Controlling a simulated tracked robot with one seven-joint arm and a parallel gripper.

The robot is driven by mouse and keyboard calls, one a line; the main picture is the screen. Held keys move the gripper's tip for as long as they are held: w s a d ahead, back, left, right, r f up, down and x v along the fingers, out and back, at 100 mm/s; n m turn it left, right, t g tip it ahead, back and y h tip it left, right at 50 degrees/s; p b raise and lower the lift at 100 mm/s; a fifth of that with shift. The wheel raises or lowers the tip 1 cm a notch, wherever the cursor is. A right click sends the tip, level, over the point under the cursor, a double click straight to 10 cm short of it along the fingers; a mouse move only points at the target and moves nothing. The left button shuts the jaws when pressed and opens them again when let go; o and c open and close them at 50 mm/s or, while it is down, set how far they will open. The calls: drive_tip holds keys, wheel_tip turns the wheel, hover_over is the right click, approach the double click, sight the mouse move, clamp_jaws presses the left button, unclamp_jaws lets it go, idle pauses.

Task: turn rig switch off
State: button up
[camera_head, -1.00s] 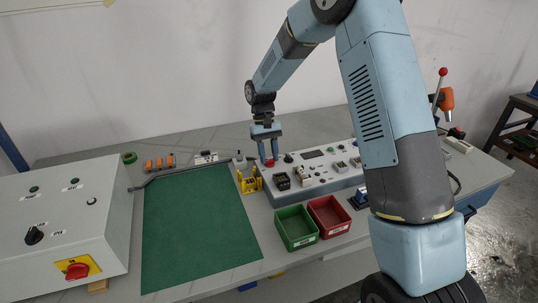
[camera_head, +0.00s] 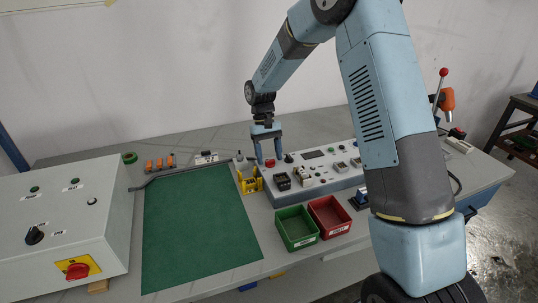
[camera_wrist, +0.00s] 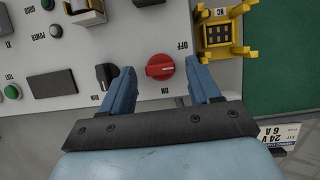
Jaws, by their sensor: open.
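The rig switch is a red round knob (camera_wrist: 160,67) on the grey rig panel (camera_wrist: 222,72), with OFF and ON labels printed upside down in the wrist view. Its grip bar lies roughly level across that view; I cannot tell which label it is set to. My gripper (camera_wrist: 163,78) is open, with one blue finger on each side of the knob and a gap on both sides. In the head view my gripper (camera_head: 268,160) points down over the left end of the panel, and the red knob (camera_head: 270,163) shows between its fingers.
A black knob (camera_wrist: 106,73) sits close beside one finger. A yellow holder (camera_wrist: 216,33) stands on the other side. Green (camera_head: 296,228) and red (camera_head: 329,216) bins stand in front of the panel. The green mat (camera_head: 195,225) is clear. A control box (camera_head: 65,225) stands at the left.

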drive_tip(key=v, duration=1.3)
drive_tip(key=shift+w+r, duration=0.25)
drive_tip(key=shift+r, duration=0.05)
drive_tip(key=shift+a, duration=0.1)
drive_tip(key=s+d+r+m+t+y, duration=0.15)
drive_tip(key=s+d+r+t, duration=0.25)
drive_tip(key=s+d+r, duration=1)
drive_tip(key=s+d+m+t, duration=0.1)
drive_tip(key=s+d+t, duration=0.2)
drive_tip(key=s, duration=0.8)
drive_tip(key=s+d+m+t, duration=0.1)
drive_tip(key=s+d, duration=0.4)
drive_tip(key=s, duration=0.5)
drive_tip(key=shift+s+r+t, duration=0.25)
drive_tip(key=shift+s+t, duration=0.1)
drive_tip(key=shift+t, duration=0.55)
